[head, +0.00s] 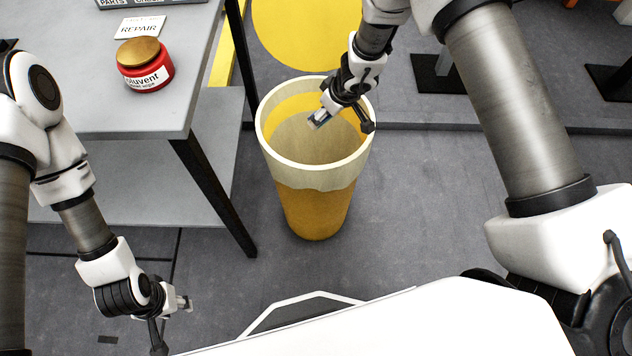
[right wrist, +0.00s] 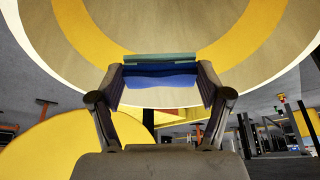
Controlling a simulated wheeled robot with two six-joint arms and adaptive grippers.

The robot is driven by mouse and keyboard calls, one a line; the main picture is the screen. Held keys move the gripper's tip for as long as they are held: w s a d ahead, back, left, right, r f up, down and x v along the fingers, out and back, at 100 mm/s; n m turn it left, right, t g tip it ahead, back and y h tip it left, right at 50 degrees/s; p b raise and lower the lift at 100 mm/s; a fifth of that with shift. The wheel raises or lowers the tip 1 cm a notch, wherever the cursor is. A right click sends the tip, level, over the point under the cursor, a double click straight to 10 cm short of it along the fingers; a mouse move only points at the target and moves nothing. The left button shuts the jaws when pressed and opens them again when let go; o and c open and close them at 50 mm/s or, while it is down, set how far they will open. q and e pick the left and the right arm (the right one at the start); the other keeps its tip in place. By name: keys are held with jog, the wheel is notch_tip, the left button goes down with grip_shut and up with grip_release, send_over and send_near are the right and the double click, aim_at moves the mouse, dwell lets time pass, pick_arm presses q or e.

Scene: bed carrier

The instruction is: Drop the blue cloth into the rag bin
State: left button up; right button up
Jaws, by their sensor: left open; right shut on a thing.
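The rag bin (head: 313,195) is a tall yellow bin with a cream liner folded over its rim, standing upright on the floor. My right gripper (head: 322,120) reaches over its open mouth, pointing down. In the right wrist view my right gripper (right wrist: 160,90) is shut on the blue cloth (right wrist: 160,80), a small folded piece with a teal edge between the fingers. In the head view the cloth is mostly hidden by the gripper. My left gripper (head: 184,303) is open and empty, low at the left, away from the bin.
A grey table (head: 90,95) with black legs stands left of the bin. On it are a red solvent jar (head: 145,70) with a golden lid and a REPAIR card (head: 140,26). A yellow disc (head: 305,30) marks the floor behind the bin.

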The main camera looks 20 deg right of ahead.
jog(key=shift+f, duration=0.1)
jog(key=o, duration=1.1)
jog(key=v, duration=1.2)
